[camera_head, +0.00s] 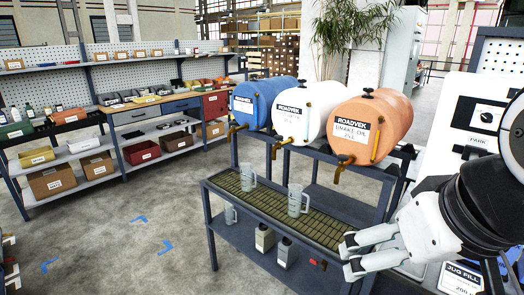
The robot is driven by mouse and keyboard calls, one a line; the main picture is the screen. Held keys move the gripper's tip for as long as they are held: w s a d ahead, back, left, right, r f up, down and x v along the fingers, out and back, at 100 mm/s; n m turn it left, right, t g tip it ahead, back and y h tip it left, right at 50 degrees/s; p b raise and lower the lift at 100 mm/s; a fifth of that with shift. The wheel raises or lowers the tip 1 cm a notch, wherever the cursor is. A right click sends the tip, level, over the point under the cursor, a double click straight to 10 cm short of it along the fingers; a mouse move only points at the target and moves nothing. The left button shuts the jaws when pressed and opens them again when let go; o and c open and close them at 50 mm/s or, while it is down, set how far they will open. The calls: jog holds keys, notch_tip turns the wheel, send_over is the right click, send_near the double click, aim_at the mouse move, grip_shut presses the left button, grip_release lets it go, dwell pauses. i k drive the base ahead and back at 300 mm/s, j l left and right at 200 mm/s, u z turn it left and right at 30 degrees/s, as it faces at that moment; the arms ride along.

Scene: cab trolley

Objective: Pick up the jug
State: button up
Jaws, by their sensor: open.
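Two clear jugs stand upright on the slatted top of the trolley (228,188). One jug (248,178) is toward the far left end, under the blue barrel. The other jug (297,200) is nearer the middle, in front of the white barrel. A third clear vessel (231,214) shows partly on the lower shelf. My gripper (347,257) is at the lower right with its white fingers apart and pointing left. It is empty and clear of the jugs, to the right of the nearer one.
Blue (262,100), white (302,113) and orange (369,130) barrels with taps lie above the trolley's back. Bottles (264,238) stand on the lower shelf. A white machine (476,125) is at right. Shelving (145,101) lines the back left; floor (110,225) between is clear.

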aim_at(247, 171)
jog(key=i+j+z, duration=0.3)
jog(key=i+j, duration=1.7)
